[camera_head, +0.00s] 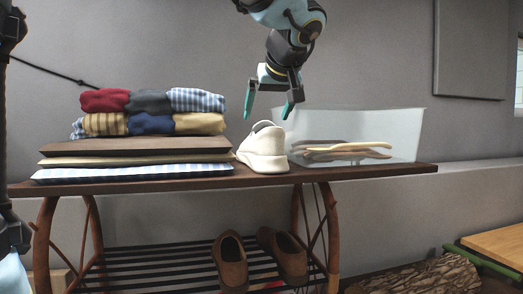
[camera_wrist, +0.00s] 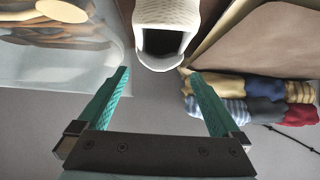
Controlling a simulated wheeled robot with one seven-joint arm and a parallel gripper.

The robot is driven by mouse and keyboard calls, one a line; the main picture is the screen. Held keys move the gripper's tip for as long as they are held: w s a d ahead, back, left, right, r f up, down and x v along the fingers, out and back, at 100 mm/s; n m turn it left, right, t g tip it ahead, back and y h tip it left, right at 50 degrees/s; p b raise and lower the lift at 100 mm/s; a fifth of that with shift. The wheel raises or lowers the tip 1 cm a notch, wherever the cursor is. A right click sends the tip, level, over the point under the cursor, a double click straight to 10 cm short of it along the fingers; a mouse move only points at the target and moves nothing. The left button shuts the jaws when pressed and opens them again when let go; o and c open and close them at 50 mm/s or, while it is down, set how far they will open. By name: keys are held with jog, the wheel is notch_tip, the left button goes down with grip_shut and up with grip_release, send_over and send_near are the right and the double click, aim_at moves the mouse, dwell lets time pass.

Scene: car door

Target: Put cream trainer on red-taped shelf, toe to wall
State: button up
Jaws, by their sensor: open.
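The cream trainer (camera_head: 264,150) stands upright on the dark wooden bench top between a stack of cloths and a clear bin. A slatted lower shelf (camera_head: 150,262) is under the bench. Red tape is not clearly seen; a small red patch (camera_head: 273,284) shows between the brown shoes.
The clear bin (camera_head: 400,125) holding wooden hangers stands right of the trainer. Folded cushions (camera_head: 130,172) and rolled clothes (camera_head: 150,112) are at left. Brown shoes (camera_head: 231,265) stand on the lower shelf's right half; its left half looks clear. A log (camera_head: 430,275) lies at lower right.

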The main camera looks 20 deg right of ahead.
aim_at(262, 129)
jog(key=p+x, duration=0.3)
jog(key=x, duration=0.4)
jog(key=shift+w+f, duration=0.15)
jog(key=shift+f, duration=0.2)
grip_shut()
dwell(0.5)
